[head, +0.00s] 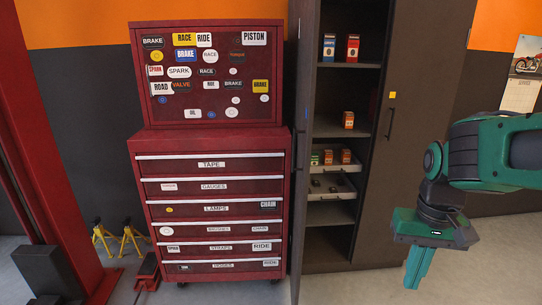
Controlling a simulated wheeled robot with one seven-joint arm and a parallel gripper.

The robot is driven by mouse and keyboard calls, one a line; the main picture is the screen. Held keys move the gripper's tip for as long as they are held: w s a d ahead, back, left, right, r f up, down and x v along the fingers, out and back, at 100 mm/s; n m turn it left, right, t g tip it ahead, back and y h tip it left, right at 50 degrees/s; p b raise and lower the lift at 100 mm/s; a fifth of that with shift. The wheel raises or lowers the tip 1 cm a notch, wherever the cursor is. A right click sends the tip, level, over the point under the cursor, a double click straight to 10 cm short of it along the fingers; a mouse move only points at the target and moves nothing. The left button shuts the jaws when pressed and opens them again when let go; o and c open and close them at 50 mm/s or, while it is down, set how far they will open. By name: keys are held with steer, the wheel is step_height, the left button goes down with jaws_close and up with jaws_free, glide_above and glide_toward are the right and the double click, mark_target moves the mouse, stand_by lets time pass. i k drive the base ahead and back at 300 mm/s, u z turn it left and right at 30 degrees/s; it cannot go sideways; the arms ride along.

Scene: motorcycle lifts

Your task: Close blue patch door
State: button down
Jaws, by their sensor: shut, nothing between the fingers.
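A tall dark cabinet stands right of centre in the head view. Its left door (304,130) is swung open towards me and shows nearly edge-on, with a handle near its front edge. Its right door (408,150) looks closed over the right half and bears a small yellow patch (392,95) above a handle. My gripper (414,284) is shut and empty, pointing down at the lower right, apart from both doors.
Shelves (335,143) behind the open door hold several small boxes and a pulled-out-looking tray (333,193). A red tool chest (210,150) stands close left of the open door. Yellow jack stands (130,235) are at far left. The floor (375,288) before the cabinet looks clear.

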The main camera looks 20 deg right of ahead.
mark_target(309, 23)
steer(key=i, duration=0.95)
steer(key=z, duration=0.45)
steer(key=k, duration=1.1)
steer(key=u, duration=0.45)
steer(key=i, duration=0.7)
steer(key=z, duration=0.45)
